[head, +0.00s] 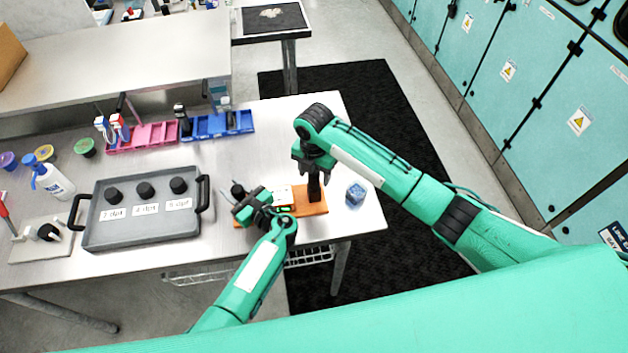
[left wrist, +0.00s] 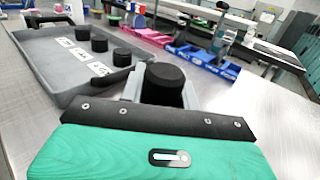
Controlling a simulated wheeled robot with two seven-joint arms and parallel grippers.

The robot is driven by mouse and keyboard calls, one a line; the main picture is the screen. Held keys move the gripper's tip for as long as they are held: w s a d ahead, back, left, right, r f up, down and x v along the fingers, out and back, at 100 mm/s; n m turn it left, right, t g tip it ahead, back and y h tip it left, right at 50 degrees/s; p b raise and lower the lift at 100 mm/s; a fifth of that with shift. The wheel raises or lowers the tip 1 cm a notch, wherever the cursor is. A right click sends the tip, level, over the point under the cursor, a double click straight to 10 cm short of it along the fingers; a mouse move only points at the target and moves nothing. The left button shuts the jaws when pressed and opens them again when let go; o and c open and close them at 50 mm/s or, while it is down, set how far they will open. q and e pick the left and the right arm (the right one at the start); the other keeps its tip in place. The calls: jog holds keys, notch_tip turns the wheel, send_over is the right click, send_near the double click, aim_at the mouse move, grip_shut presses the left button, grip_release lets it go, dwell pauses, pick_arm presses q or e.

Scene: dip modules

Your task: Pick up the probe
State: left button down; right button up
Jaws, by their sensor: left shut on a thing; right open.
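A dark upright piece, which looks like the probe (head: 314,190), stands at the right end of an orange-brown board (head: 312,209) near the table's front edge. My right gripper (head: 314,168) is open and points down right over its top. I cannot tell whether the fingers surround or touch it. My left gripper (head: 244,202) is shut on a black-knobbed piece (head: 238,189) at the board's left end. Its round black knob (left wrist: 165,84) shows beyond the jaw in the left wrist view; its lower part is hidden.
A small white device (head: 283,196) lies on the board between the grippers. A blue translucent cube (head: 355,194) stands right of the board. A grey tray (head: 145,233) with black knobs and labels lies left. Pink (head: 150,137) and blue bins (head: 215,126) stand behind; the table between is clear.

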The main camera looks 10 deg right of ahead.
notch_tip(320, 180, down, 3)
jog(key=shift+s+r, duration=0.1)
jog(key=c, duration=1.1)
jog(key=shift+r, duration=0.15)
notch_tip(320, 180, up, 10)
jog(key=shift+f, duration=0.1)
pick_arm(q)
jog(key=c, duration=0.9)
grip_release()
jog(key=shift+c, duration=0.2)
